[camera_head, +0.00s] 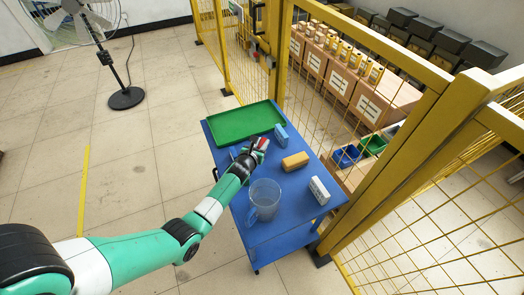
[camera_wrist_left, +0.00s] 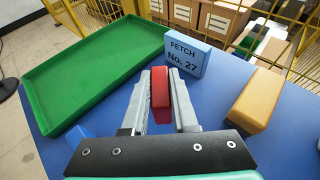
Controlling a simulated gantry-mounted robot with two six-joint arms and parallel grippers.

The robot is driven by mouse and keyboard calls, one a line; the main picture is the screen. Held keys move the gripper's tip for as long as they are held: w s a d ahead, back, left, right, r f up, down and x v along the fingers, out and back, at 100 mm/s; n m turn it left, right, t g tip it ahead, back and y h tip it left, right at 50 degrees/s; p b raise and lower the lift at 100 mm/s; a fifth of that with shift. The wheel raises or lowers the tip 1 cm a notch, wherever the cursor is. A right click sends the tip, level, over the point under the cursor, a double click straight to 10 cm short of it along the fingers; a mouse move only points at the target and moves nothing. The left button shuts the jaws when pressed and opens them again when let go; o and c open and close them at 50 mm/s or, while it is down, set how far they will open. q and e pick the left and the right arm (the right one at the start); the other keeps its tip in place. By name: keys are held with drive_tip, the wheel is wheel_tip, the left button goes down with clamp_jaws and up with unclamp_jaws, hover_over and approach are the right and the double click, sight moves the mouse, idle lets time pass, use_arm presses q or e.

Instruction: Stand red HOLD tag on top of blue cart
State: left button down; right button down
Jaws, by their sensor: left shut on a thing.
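The red HOLD tag (camera_wrist_left: 160,92) is upright between the fingers of my left gripper (camera_wrist_left: 160,100), which is shut on it. Its lettering is not visible. In the head view the red tag (camera_head: 263,143) shows small at the tip of my left gripper (camera_head: 260,146), over the top of the blue cart (camera_head: 288,213). I cannot tell whether the tag's lower edge touches the cart. In the wrist view the cart top (camera_wrist_left: 245,150) shows around the fingers. My right gripper is not in view.
On the cart are a green tray (camera_head: 240,122), a blue "FETCH No. 27" block (camera_wrist_left: 187,52), an orange-yellow block (camera_head: 295,161), a clear mug (camera_head: 264,198) and a white block (camera_head: 319,190). A yellow mesh fence (camera_head: 300,100) runs along the right.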

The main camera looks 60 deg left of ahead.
use_arm(q)
wheel_tip(320, 180, down, 4)
drive_tip(key=b, duration=0.2)
drive_tip(key=shift+a+r+b, duration=0.1)
drive_tip(key=shift+r+b, duration=0.05)
drive_tip(key=shift+b, duration=0.15)
drive_tip(key=shift+r, duration=0.2)
drive_tip(key=shift+w+f, duration=0.1)
drive_tip(key=c, duration=0.7)
unclamp_jaws()
drive_tip(key=shift+f, duration=0.1)
